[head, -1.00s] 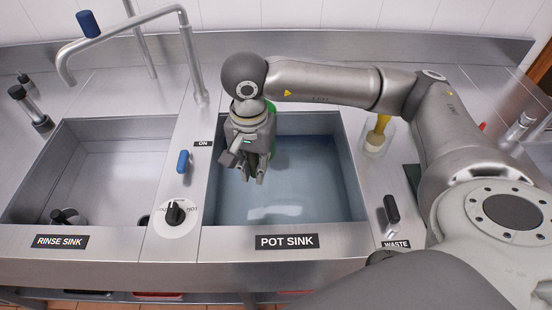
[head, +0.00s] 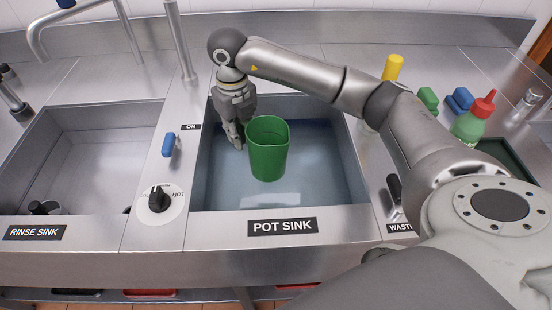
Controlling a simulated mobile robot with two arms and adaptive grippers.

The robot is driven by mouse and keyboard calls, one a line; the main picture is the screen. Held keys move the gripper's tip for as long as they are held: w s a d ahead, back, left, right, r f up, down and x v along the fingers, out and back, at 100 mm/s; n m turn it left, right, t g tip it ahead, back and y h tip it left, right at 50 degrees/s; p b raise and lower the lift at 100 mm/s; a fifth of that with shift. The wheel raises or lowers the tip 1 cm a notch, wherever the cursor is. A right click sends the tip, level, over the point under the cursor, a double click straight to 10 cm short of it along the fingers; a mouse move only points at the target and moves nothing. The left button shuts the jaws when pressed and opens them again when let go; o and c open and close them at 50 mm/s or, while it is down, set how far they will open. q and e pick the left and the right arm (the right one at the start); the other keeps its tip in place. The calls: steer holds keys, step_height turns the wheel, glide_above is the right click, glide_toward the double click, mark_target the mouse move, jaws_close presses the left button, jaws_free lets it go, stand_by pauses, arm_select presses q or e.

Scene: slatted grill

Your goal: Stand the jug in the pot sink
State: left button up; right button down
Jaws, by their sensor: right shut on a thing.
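The green jug (head: 268,150) is upright with its open top facing up, inside the outline of the pot sink (head: 345,195). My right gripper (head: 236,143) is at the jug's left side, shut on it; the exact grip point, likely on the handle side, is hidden. I cannot tell whether the jug's base touches the sink floor or hangs above it. The pot sink holds bluish water and bears a black label at the front. My left gripper is not in view.
The rinse sink (head: 90,125) lies left, with a dark object inside. A dial (head: 158,198) and a blue lever (head: 169,144) sit between the sinks. Right, partly behind my arm, are a green bottle with a red cap (head: 472,122) and a yellow handle (head: 393,67).

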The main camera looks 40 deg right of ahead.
steer(key=f+m, duration=0.1)
steer(key=f, duration=0.2)
steer(key=f+m, duration=0.2)
steer(key=f, duration=0.2)
steer(key=w+f+m, duration=0.1)
steer(key=f, duration=0.3)
steer(key=shift+d+f+m, duration=0.25)
steer(key=shift+d+m, duration=0.05)
steer(key=shift+d, duration=0.1)
steer(key=shift+w+f, duration=0.1)
steer(key=shift+f, duration=0.1)
steer(key=c, duration=1.4)
jaws_free()
